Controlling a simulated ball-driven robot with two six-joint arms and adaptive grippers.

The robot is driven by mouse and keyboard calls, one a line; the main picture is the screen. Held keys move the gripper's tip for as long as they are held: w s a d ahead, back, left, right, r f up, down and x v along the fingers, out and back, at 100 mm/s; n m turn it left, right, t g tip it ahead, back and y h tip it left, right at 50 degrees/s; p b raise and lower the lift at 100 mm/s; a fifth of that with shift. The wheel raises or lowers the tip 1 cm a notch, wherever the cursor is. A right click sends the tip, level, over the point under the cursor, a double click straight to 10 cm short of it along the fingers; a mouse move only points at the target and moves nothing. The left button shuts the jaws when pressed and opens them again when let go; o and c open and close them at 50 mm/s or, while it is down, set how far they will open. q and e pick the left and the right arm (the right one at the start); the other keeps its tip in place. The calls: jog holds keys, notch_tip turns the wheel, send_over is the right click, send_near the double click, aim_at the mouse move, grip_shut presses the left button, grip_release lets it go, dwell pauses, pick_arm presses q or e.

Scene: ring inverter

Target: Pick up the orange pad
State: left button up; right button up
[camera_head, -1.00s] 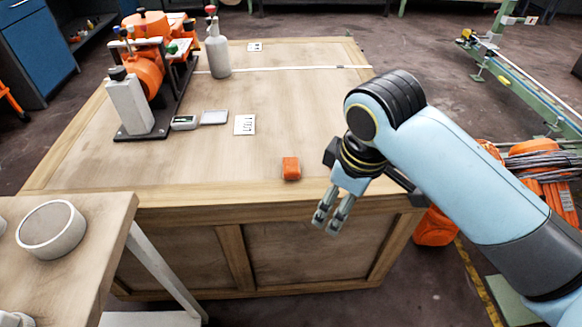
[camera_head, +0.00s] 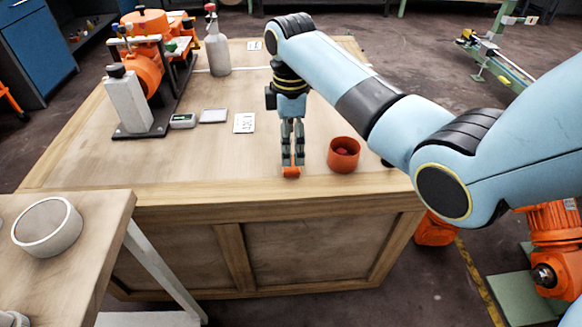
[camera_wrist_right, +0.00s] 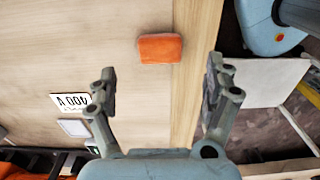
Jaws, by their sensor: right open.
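The orange pad (camera_head: 291,171) lies on the wooden bench top near its front edge. It is a small rounded block and also shows in the right wrist view (camera_wrist_right: 160,48), beyond the fingertips and between their lines. My right gripper (camera_head: 292,160) points down over the pad and hides most of it in the head view. In the right wrist view the fingers of my right gripper (camera_wrist_right: 160,82) are spread wide with nothing between them. My left gripper is not in view.
An orange-red cup (camera_head: 343,155) stands on the bench (camera_head: 200,165) just right of my right gripper. A white printed card (camera_head: 244,123), a small grey tray (camera_head: 214,115) and an orange machine (camera_head: 146,72) stand farther left. A grey bottle (camera_head: 217,52) is at the back.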

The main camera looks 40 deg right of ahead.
notch_tip(320, 180, down, 6)
jog(key=shift+f+b, duration=0.1)
jog(key=shift+b, duration=0.55)
jog(key=shift+c, duration=0.3)
jog(key=c, duration=1.1)
jog(key=shift+r, duration=0.25)
jog(key=shift+r, duration=0.3)
jog(key=r, duration=0.1)
jog(key=r+p, duration=0.1)
jog(key=r, duration=0.2)
jog(key=shift+s+d+p, duration=0.25)
jog(key=shift+s+p, duration=0.05)
jog(key=shift+s, duration=0.05)
jog(key=s+d+r, duration=0.1)
jog(key=s+r, duration=0.1)
jog(key=s, duration=0.1)
jog(key=s+d+r+p, duration=0.1)
jog(key=s+d+r, duration=0.1)
jog(key=s, duration=0.1)
jog(key=s+d+r+p, duration=0.1)
jog(key=s+d+r, duration=0.1)
jog(key=s, duration=0.1)
jog(key=shift+s+r, duration=0.1)
jog(key=shift+s, duration=0.3)
